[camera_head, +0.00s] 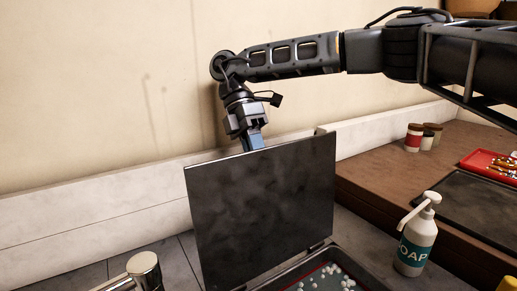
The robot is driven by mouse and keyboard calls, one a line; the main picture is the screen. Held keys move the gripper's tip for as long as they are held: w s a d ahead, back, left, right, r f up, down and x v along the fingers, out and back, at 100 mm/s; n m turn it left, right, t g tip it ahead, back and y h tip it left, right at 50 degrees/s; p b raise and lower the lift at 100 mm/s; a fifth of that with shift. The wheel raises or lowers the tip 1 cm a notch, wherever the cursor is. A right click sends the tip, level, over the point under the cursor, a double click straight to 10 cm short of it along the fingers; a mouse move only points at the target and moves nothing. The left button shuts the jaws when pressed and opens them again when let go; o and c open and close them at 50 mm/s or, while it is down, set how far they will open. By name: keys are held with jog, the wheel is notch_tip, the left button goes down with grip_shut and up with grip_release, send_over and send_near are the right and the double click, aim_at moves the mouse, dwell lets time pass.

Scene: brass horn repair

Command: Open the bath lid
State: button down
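The bath lid (262,210) is a dark flat panel standing raised, close to upright, at the back left of the bath. The bath (328,246) is a dark basin at the bottom of the view, and red with several small white pieces shows inside it. My gripper (253,142) is behind the top edge of the lid. Its blue-grey fingers go down behind the lid, so their tips are hidden. I cannot tell whether it touches the lid or whether the fingers are apart.
A soap pump bottle (415,243) stands right of the bath. A metal tap (143,270) is at the lower left. The brown worktop (378,172) at right holds small jars (414,138), a red tray (482,164) and a dark mat (480,207). A pale wall stands behind.

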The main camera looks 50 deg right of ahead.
jog(key=shift+f, duration=0.4)
jog(key=c, duration=1.5)
grip_release()
jog(key=o, duration=0.4)
jog(key=shift+r, duration=0.15)
jog(key=shift+r, duration=0.1)
jog(key=s+d+r+b, duration=0.1)
jog(key=s+d+r, duration=0.1)
jog(key=r, duration=0.1)
jog(key=s+d+r+b, duration=0.1)
jog(key=s+d+r, duration=0.2)
jog(key=r, duration=0.1)
jog(key=s+d+r, duration=0.3)
jog(key=r, duration=0.1)
jog(key=shift+s+d+b, duration=0.1)
jog(key=shift+d+b, duration=0.1)
jog(key=shift+b, duration=0.2)
jog(key=shift+f, duration=0.1)
